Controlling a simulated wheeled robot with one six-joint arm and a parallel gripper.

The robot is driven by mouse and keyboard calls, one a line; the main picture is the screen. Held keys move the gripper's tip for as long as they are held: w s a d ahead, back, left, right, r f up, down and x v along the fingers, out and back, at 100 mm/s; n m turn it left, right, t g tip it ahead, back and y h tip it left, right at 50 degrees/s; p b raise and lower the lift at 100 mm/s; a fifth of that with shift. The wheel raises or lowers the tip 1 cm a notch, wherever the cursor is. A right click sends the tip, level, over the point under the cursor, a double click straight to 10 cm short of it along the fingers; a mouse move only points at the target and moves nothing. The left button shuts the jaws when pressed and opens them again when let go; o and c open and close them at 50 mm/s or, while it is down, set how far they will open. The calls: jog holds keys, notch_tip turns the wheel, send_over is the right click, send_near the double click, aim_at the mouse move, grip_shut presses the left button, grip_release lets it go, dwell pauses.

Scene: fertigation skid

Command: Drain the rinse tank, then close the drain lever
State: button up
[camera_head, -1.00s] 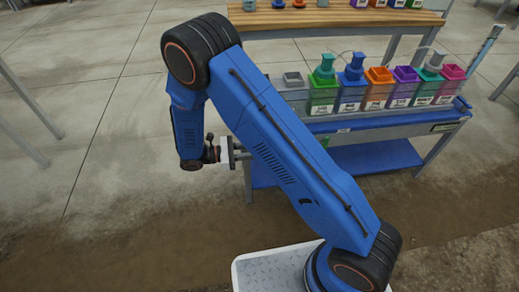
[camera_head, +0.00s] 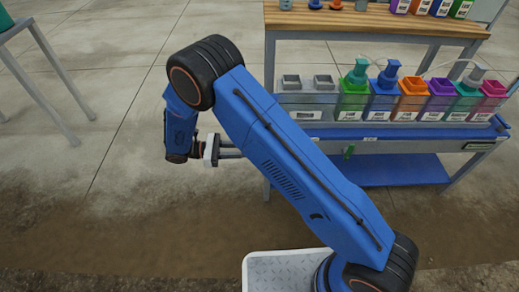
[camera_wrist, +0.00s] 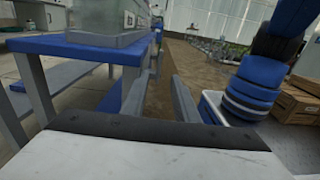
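The fertigation skid (camera_head: 380,133) is a blue-and-grey bench with a row of clear tanks. At its left end are clear tanks with grey open tops; the leftmost grey-topped tank (camera_head: 291,84) bears a white label I cannot read. I cannot tell which tank is the rinse tank. A small green lever (camera_head: 348,152) is on the skid's front face, below the tanks; it may be the drain lever. My gripper (camera_head: 233,149) is left of the skid's left end, apart from the lever. In the wrist view its two fingers (camera_wrist: 160,84) stand apart with nothing between them.
A wooden-topped table (camera_head: 370,18) with more coloured containers stands behind the skid. Green, blue, orange, purple and pink tops continue along the row. In the wrist view, wooden crates (camera_wrist: 295,103) lie at the right. Open concrete floor lies left of my arm.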

jog(key=shift+a, duration=1.65)
jog(key=s+d+r+m+g+y, duration=0.35)
jog(key=d+r+m+y, duration=0.55)
jog(key=d+r, duration=1.15)
jog(key=s+d+r+m+t+y, duration=0.3)
jog(key=s+d, duration=0.4)
jog(key=s, duration=0.3)
jog(key=s+d+r+m+t+y, duration=0.3)
jog(key=s+d+m+t+y, duration=0.2)
jog(key=s, duration=0.4)
jog(key=shift+s+d+m+t+y, duration=0.35)
jog(key=shift+d+t+y, duration=0.15)
jog(key=shift+d, duration=0.6)
